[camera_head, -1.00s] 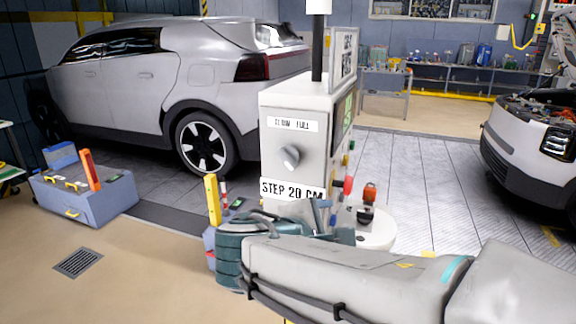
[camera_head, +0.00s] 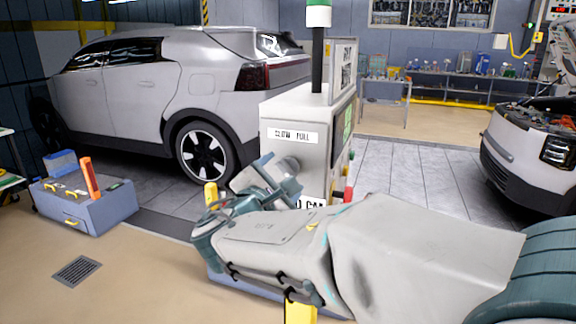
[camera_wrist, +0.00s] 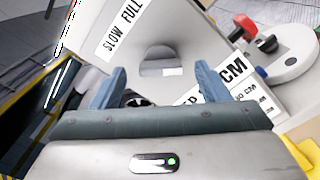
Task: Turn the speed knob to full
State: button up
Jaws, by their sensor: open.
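The speed knob (camera_head: 289,165) is a grey round knob on the front face of a white machine cabinet (camera_head: 296,108), below a "SLOW FULL" label (camera_head: 293,135). In the wrist view the knob (camera_wrist: 160,60) shows ahead, with a flat grip bar across it. My gripper (camera_head: 281,173) is open with blue-grey fingers, and partly covers the knob in the head view. In the wrist view my gripper (camera_wrist: 160,74) has one finger to each side of the knob's lower part. I cannot tell whether they touch it.
A "STEP 20 CM" label is below the knob, partly hidden. A grey car (camera_head: 165,90) stands behind, a blue toolbox (camera_head: 85,208) at left. A second car (camera_head: 530,150) is at right.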

aim_at(286, 171)
jog(key=shift+x, duration=1.85)
jog(key=c, duration=1)
